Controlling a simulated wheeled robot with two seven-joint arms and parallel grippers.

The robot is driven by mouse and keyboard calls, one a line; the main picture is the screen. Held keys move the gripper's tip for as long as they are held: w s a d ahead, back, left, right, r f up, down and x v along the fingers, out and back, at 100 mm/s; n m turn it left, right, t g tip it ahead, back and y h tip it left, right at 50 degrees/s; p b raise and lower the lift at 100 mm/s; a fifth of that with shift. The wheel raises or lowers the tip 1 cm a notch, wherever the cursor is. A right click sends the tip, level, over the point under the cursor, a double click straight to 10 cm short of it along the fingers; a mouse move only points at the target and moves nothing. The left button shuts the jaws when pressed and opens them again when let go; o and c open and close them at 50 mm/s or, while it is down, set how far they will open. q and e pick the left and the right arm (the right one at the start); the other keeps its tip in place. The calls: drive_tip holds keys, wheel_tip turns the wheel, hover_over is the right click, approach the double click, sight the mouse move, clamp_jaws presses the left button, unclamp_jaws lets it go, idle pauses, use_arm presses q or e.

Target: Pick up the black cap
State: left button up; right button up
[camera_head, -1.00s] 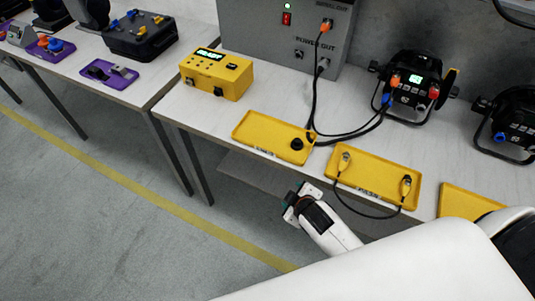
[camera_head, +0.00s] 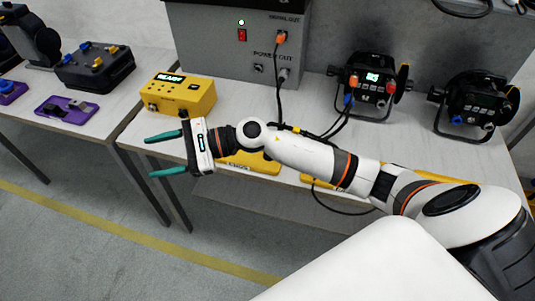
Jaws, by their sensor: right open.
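The black cap is hidden in the current view, behind my right arm. The yellow tray (camera_head: 252,165) on which it lay shows only in part below the arm. My right gripper (camera_head: 150,157) is open and empty, its two green fingers pointing left. In the picture it is below the yellow tester box (camera_head: 178,95) and left of the tray, at the front edge of the table. My left gripper is out of view.
A grey power unit (camera_head: 240,50) stands at the back, with cables running down behind my arm. Two black lamps, one with a lit display (camera_head: 372,85) and another (camera_head: 477,103), stand to the right. A neighbouring table holds a black box (camera_head: 95,67) and a purple tray (camera_head: 67,110).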

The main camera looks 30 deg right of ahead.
drive_tip(key=w+d+f+n+g+h, duration=0.1)
drive_tip(key=d+f+n+g+h, duration=0.1)
drive_tip(key=d+f+n+h, duration=0.3)
drive_tip(key=d+f+n+g+h, duration=0.2)
drive_tip(key=d+n+g+h, duration=0.15)
drive_tip(key=d+n, duration=0.35)
drive_tip(key=d+r+n+h, duration=0.1)
drive_tip(key=d+n+h, duration=0.5)
drive_tip(key=d, duration=1)
drive_tip(key=f, duration=0.2)
drive_tip(key=f+m+h+p, duration=0.1)
drive_tip(key=f, duration=0.1)
drive_tip(key=f+m+h, duration=0.1)
drive_tip(key=shift+w+a+f, duration=0.15)
drive_tip(key=shift+w+f, duration=0.1)
drive_tip(key=shift+f, duration=0.15)
wheel_tip(320, 180, down, 5)
drive_tip(key=shift+w+r+p, duration=0.1)
drive_tip(key=shift+w+p, duration=0.05)
drive_tip(key=shift+p, duration=0.9)
drive_tip(key=shift+f, duration=0.35)
drive_tip(key=shift+c, duration=0.5)
drive_tip(key=c, duration=1)
